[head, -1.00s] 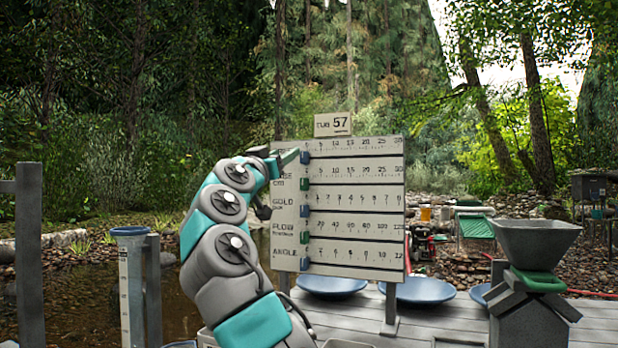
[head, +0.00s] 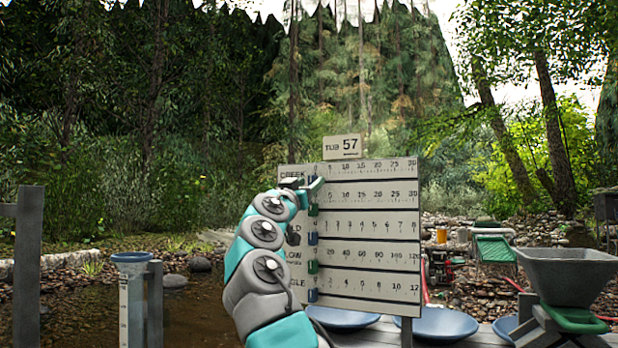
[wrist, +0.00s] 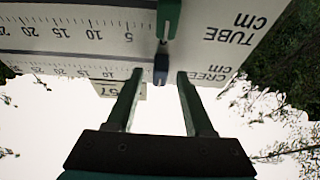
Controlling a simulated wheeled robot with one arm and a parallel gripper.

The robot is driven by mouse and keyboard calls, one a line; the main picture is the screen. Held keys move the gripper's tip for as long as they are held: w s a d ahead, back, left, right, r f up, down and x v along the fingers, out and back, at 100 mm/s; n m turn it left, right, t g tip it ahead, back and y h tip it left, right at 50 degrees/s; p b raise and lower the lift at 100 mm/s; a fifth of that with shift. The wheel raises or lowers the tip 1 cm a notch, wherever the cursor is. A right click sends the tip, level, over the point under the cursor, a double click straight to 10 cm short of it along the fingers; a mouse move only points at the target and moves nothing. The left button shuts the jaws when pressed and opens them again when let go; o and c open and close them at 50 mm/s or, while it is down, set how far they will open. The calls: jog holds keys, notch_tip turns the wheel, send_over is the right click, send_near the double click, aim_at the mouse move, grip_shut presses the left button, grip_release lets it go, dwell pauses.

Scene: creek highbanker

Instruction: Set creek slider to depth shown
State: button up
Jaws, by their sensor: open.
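The creek slider is a small blue block at the low end of the board's top row, labelled CREEK. In the wrist view, which shows the board upside down, this blue slider (wrist: 161,69) sits between my open fingertips, with no clear contact. My gripper (wrist: 160,75) is open and empty; in the head view my gripper (head: 308,186) is at the board's upper left and partly covers the slider. The white scale board (head: 370,228) has several rows. The green TUBE slider (wrist: 168,18) is on the neighbouring row. No creek depth reading is legible.
A sign (head: 342,147) above the board reads 57. A graduated tube with a blue top (head: 132,258) stands at left beside grey posts. Blue pans (head: 440,324) lie on the deck below the board. A grey hopper (head: 568,275) stands at right.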

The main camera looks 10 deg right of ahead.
jog(key=shift+w, duration=0.15)
jog(key=shift+c, duration=0.3)
grip_shut()
dwell(1.1)
